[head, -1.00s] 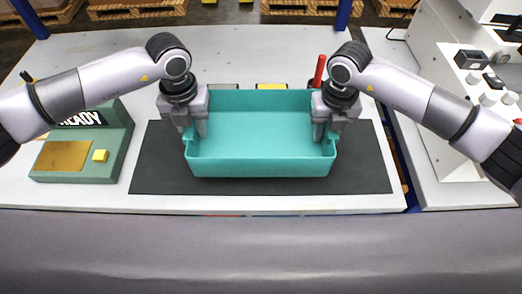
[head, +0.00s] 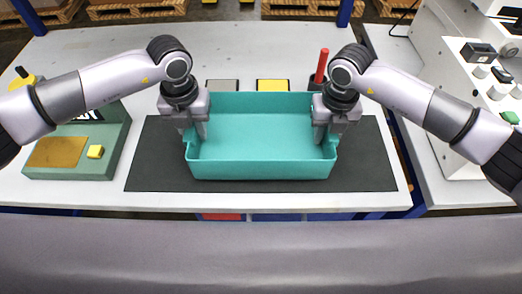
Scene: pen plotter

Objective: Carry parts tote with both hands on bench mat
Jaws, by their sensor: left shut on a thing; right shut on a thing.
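The parts tote (head: 262,170) is a teal open box, empty as far as I can see. It is over the dark bench mat (head: 155,170), level, near the mat's middle; I cannot tell whether it touches the mat or hangs just above it. My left gripper (head: 196,132) is shut on the tote's left end wall. My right gripper (head: 325,130) is shut on its right end wall. The fingertips are partly hidden by the tote's walls.
A green box with a brass plate and yellow button (head: 95,152) stands left of the mat. Behind the tote are a grey block (head: 222,85), a yellow block (head: 272,85) and a red upright handle (head: 321,65). A white machine (head: 460,95) stands at right. The mat is bare on both sides.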

